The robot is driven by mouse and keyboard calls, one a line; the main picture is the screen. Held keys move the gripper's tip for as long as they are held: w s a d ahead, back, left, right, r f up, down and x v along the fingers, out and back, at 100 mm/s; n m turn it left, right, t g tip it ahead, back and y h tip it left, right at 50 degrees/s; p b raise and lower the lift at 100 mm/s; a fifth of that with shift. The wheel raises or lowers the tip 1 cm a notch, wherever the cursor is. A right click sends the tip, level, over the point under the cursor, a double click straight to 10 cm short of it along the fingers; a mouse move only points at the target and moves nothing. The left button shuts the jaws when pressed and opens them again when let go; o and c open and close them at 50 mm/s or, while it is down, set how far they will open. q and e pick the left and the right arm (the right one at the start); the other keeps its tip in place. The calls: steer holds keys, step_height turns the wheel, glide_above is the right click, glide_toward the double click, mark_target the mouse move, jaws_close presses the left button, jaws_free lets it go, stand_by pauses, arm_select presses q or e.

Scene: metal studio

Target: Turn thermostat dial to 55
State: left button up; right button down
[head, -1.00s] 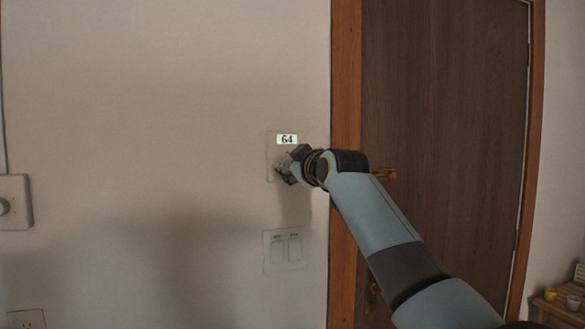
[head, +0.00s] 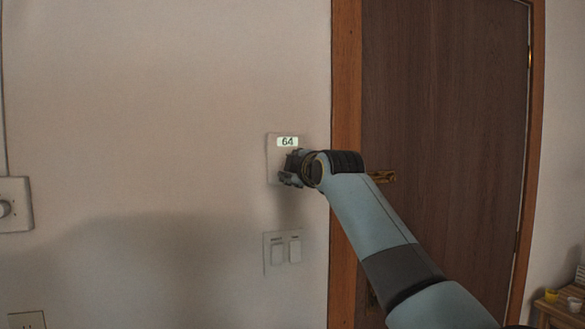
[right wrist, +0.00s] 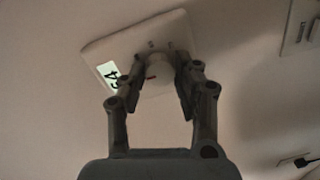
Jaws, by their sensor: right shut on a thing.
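The thermostat (head: 272,150) is a pale square plate on the wall, left of the door frame. Its small display (head: 287,142) reads 64. My right gripper (head: 284,175) is at the plate below the display and hides the dial in the head view. In the right wrist view the thermostat plate (right wrist: 105,50) appears tilted, with the display (right wrist: 108,74) at its left. The white round dial (right wrist: 155,69) with a red mark sits between the fingers of my right gripper (right wrist: 168,80), which is shut on it. My left gripper is not in view.
A double light switch (head: 283,252) is on the wall below the thermostat. Another plate with a knob (head: 14,205) is at the far left. The wall between is bare.

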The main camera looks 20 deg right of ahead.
stand_by(0.4)
steer(key=c, duration=1)
jaws_free()
steer(key=shift+o, duration=0.2)
steer(key=s, duration=1.2)
steer(key=shift+d+r, duration=0.2)
steer(key=shift+r, duration=0.15)
steer(key=shift+f, duration=0.1)
